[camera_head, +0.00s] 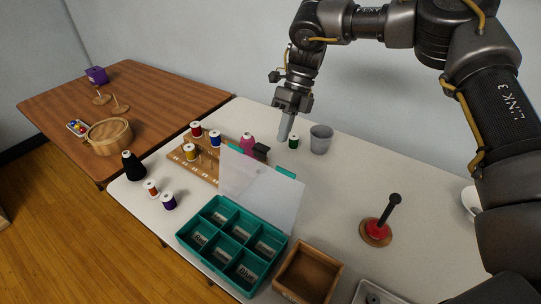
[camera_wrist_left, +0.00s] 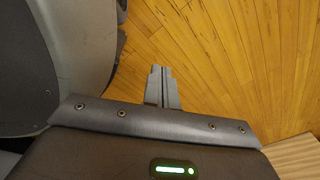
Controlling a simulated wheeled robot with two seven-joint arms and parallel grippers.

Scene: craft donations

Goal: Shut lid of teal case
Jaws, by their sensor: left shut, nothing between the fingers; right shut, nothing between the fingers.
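The teal case (camera_head: 232,287) stands on the white table with its several compartments open to view. Small labels show inside the compartments. Its translucent lid (camera_head: 262,190) stands raised from the case's far edge. My right gripper (camera_head: 284,138) is shut and empty. It points down beyond the raised lid, between the lid and the wall. My left gripper (camera_wrist_left: 160,72) is shut and empty in the left wrist view, over the wooden floor, and it does not show in the head view.
A wooden spool rack (camera_head: 181,159) stands left of the lid. A wooden box (camera_head: 330,274) and red-based stand (camera_head: 376,232) are to the right.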

